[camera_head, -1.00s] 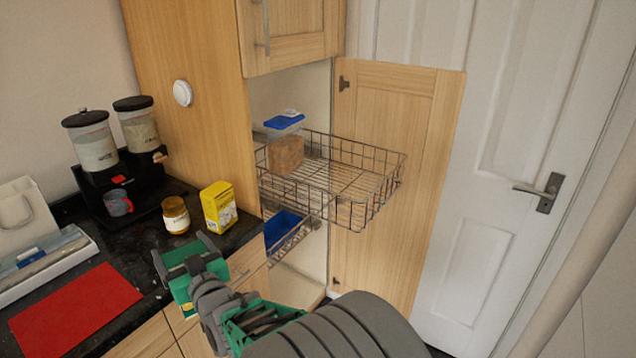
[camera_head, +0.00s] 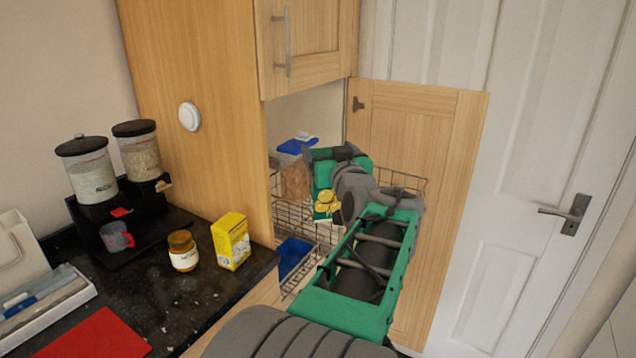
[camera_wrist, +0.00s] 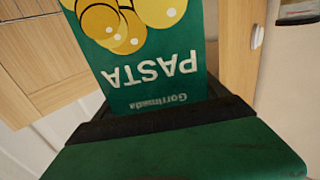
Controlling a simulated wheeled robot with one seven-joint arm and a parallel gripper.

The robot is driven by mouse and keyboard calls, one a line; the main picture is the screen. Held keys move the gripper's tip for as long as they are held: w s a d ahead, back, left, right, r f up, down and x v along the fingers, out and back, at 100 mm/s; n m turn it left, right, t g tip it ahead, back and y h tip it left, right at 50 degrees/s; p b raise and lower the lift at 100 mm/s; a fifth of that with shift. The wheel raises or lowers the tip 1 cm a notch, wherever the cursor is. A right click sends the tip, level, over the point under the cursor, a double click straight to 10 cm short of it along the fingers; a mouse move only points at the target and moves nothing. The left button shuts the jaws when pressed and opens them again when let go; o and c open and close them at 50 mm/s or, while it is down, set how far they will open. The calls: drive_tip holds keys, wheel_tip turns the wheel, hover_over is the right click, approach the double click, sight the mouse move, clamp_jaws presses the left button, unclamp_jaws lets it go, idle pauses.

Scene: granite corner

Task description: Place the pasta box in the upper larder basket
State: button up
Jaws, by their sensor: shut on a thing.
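The pasta box (camera_head: 326,207) is green with yellow pasta pictures. My gripper (camera_head: 335,158) is shut on it. The wrist view shows the box (camera_wrist: 150,60) close up, its "PASTA" lettering upside down, beyond the dark edge of my gripper. The upper larder basket (camera_head: 408,179) is a pulled-out wire basket in the open cupboard. In the head view my gripper and the box overlap the basket and hide much of it. I cannot tell whether the box touches the wire.
A blue-lidded clear container (camera_head: 295,180) stands at the left in the upper basket. A blue item (camera_head: 293,257) lies in the lower basket. The open cupboard door (camera_head: 450,150) borders the right. A yellow box (camera_head: 231,241) and a jar (camera_head: 182,251) stand on the counter.

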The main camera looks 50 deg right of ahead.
drive_tip(key=w+a+p+x, duration=0.1)
drive_tip(key=p+x, duration=0.3)
drive_tip(key=x, duration=1.1)
wheel_tip(320, 180, down, 12)
drive_tip(key=p, duration=0.2)
drive_tip(key=shift+w+d+r, duration=0.15)
drive_tip(key=shift+w+r, duration=0.05)
drive_tip(key=shift+w, duration=0.1)
drive_tip(key=o, duration=2)
drive_tip(key=shift+c, duration=0.2)
